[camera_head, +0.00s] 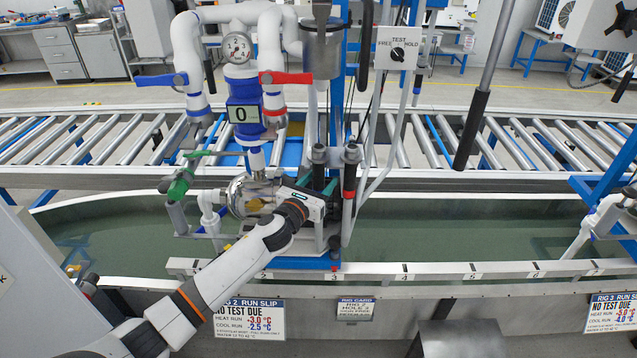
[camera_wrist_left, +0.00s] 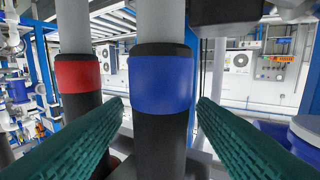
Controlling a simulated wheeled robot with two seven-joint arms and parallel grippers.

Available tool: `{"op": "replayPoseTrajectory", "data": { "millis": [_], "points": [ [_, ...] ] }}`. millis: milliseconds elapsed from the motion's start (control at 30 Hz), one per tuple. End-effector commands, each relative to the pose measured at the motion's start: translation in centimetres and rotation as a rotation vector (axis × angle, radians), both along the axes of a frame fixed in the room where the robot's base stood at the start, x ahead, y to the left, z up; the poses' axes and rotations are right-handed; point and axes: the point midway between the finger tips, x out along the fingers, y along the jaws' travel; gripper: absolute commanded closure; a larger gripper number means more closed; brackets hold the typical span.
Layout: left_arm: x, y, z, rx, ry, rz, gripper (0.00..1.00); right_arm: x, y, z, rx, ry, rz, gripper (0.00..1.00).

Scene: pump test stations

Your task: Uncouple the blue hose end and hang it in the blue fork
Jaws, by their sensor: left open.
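The blue hose end (camera_wrist_left: 161,85) is a black sleeve with a blue band under a grey hose. It stands upright in the middle of the left wrist view. My left gripper (camera_head: 318,190) is open, with one green ribbed finger on each side of it and visible gaps between. In the head view the gripper reaches in at the foot of the pump rig and hides the blue band. A red-banded hose end (camera_wrist_left: 78,75) stands close by on the left; in the head view it is just right of the gripper (camera_head: 349,192). I cannot make out the blue fork. My right gripper is not in view.
White pipework with a gauge (camera_head: 237,47), a blue lever (camera_head: 161,79) and a red lever (camera_head: 288,78) rises behind my arm. A switch panel (camera_head: 398,48) hangs at upper right. A numbered rail (camera_head: 440,269) runs along the water trough's front. A roller conveyor (camera_head: 80,140) lies behind.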

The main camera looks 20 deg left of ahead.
Motion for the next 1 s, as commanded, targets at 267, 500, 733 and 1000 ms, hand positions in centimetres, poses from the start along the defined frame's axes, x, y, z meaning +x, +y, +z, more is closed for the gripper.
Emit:
{"op": "replayPoseTrajectory", "data": {
  "millis": [267, 500, 733, 1000],
  "points": [
    [-1.6, 0.4, -0.3, 0.003, 0.003, 0.0, 0.48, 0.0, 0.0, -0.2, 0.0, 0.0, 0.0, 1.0],
    [-6.3, 1.2, -0.2, 0.003, 0.002, -0.002, 0.48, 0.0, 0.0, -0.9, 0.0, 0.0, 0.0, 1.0],
    [-10.2, 2.0, -0.1, 0.002, 0.002, 0.0, 0.48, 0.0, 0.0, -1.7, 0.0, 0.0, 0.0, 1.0],
    [-11.8, 2.3, 0.2, 0.0, 0.001, 0.001, 0.48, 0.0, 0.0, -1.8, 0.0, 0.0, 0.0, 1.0]
  ]
}}
